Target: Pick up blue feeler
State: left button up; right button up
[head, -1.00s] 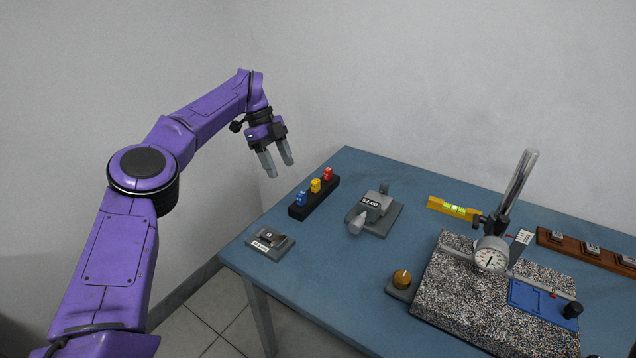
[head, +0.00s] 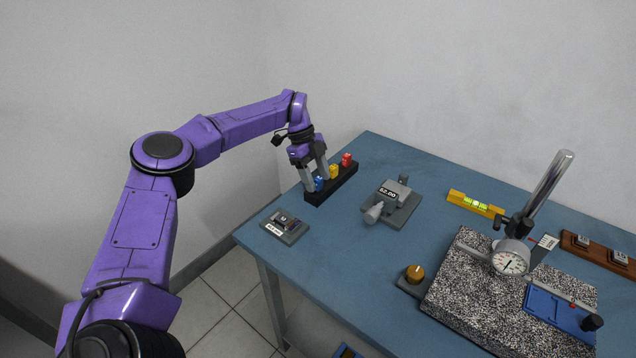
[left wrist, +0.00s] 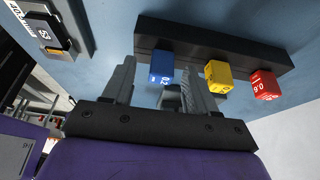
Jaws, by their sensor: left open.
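The blue feeler (head: 319,184) stands in a black rack (head: 322,196) at the far left corner of the blue table. In the left wrist view the blue feeler (left wrist: 162,67) shows a label and is at the end of the black rack (left wrist: 215,47). My left gripper (head: 317,184) is open around or right beside the blue feeler, one finger on each side in the head view. In the left wrist view its fingers (left wrist: 157,88) lie left and right of the blue feeler. I cannot tell whether they touch it. My right gripper is not in view.
A grey device (head: 392,203) and a small block on a stand (head: 285,226) are nearby. A granite plate (head: 455,285) with a dial gauge stands right.

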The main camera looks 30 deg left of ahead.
pick_arm(q)
grip_shut()
jog(key=shift+w, duration=0.1)
